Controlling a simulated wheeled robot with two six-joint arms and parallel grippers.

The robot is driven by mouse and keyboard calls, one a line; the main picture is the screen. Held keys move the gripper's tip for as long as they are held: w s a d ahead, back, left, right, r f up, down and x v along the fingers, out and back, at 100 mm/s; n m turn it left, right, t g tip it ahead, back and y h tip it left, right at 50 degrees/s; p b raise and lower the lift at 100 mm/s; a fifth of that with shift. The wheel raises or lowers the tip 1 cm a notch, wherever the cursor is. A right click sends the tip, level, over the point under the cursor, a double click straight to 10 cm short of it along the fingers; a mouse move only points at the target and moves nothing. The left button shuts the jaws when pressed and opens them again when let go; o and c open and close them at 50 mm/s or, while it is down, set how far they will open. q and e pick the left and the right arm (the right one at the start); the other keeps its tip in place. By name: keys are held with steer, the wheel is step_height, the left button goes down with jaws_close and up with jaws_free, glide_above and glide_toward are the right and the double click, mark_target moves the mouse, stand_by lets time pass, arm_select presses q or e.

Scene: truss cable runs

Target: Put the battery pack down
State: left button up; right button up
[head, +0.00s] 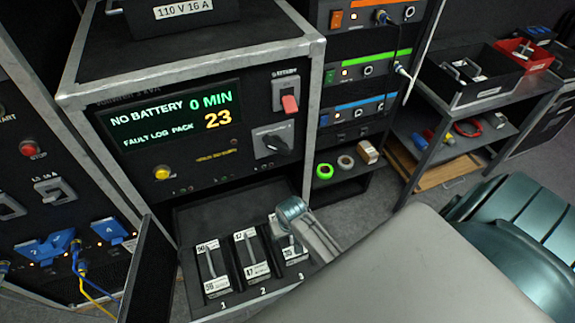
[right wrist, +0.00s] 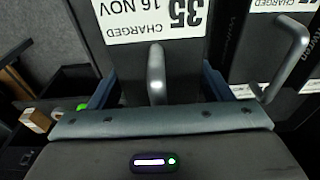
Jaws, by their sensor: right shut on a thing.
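In the right wrist view my right gripper (right wrist: 157,92) is shut on the handle of a dark battery pack (right wrist: 185,65) with a white label reading 35, CHARGED, 16 NOV. In the head view my right gripper (head: 284,222) is at the third bay of the low tray (head: 190,238), and the arm covers part of the pack there (head: 294,252). I cannot tell whether the held pack rests on the tray floor. Packs with handles stand in bay 1 (head: 212,272) and bay 2 (head: 250,257). My left gripper is not in view.
The cabinet display (head: 172,116) above the tray reads NO BATTERY, 0 MIN, FAULT LOG PACK 23. A red-handled switch (head: 288,100) is beside it. Tape rolls (head: 335,168) lie on a rack shelf. A cart (head: 425,125) with bins stands at the right. Another labelled pack (right wrist: 262,45) is close beside the held one.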

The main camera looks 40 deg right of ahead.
mark_target(288, 240)
steer(key=shift+w+f, duration=0.1)
steer(key=shift+f, duration=2)
steer(key=o, duration=1.8)
steer(key=shift+f, duration=0.15)
steer(key=r, duration=0.4)
steer(key=s+r, duration=0.1)
steer(key=r, duration=0.3)
steer(key=s+r, duration=0.1)
steer(key=r, duration=0.3)
steer(key=shift+a, duration=0.2)
